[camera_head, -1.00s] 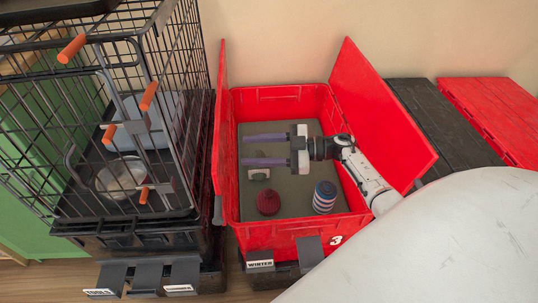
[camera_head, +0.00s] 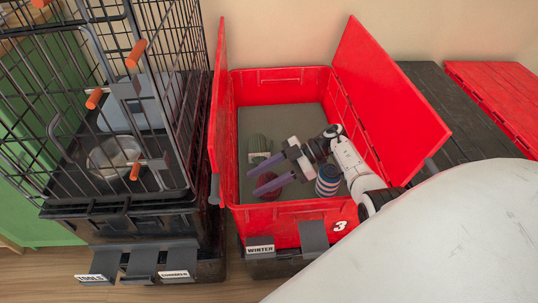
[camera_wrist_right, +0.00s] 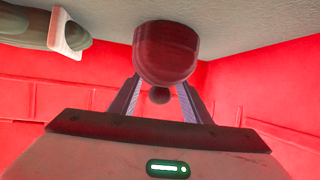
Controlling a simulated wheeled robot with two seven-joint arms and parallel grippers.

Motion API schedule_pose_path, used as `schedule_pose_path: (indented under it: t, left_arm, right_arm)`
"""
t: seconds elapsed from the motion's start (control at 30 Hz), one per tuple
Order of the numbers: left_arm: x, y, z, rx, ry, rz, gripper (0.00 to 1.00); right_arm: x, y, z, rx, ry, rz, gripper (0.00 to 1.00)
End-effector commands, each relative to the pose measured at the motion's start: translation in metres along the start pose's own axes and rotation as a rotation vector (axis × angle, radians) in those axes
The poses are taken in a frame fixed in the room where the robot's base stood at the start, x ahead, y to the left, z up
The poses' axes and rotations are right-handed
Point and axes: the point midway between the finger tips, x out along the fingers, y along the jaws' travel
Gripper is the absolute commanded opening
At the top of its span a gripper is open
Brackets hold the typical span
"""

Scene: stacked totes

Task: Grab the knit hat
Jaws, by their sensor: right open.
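The knit hat (camera_head: 266,181) is dark red and rounded, and lies on the grey floor of the open red tote near its front left. It shows large in the right wrist view (camera_wrist_right: 166,52), with a small round pompom between the finger pads. My right gripper (camera_head: 254,184) is open, its two purple fingers reaching left on either side of the hat and partly covering it. I cannot tell whether they touch it. My left gripper is not in view.
The red tote (camera_head: 285,211) has raised lids on both sides. A striped blue and white item (camera_head: 328,181) stands right of the hat, close to my right gripper. A green item with a pale tag (camera_head: 258,144) lies behind. A wire cage (camera_head: 120,110) stands left.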

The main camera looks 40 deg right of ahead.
Motion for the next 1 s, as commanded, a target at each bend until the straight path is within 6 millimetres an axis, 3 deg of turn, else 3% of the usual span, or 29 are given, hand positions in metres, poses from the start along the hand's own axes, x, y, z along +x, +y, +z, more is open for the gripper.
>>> schedule_pose_path:
  t: [0.1, 0.37, 0.6, 0.87, 1.0]
  left_arm:
    - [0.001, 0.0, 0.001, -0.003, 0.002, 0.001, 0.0]
    - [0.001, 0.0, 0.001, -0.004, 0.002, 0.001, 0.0]
    - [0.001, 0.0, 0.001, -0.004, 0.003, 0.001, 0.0]
    - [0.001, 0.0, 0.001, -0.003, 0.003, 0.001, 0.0]
    - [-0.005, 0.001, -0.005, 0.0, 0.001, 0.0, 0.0]
  right_arm:
    - [0.011, 0.001, 0.0, -0.001, 0.001, 0.003, 0.43]
    - [0.013, 0.001, 0.0, -0.001, -0.001, 0.003, 0.42]
    - [0.013, 0.001, 0.001, 0.0, -0.002, 0.002, 0.01]
    - [0.013, 0.0, 0.001, 0.001, -0.003, 0.001, 0.0]
    - [0.007, 0.0, -0.009, 0.001, -0.005, 0.001, 0.0]
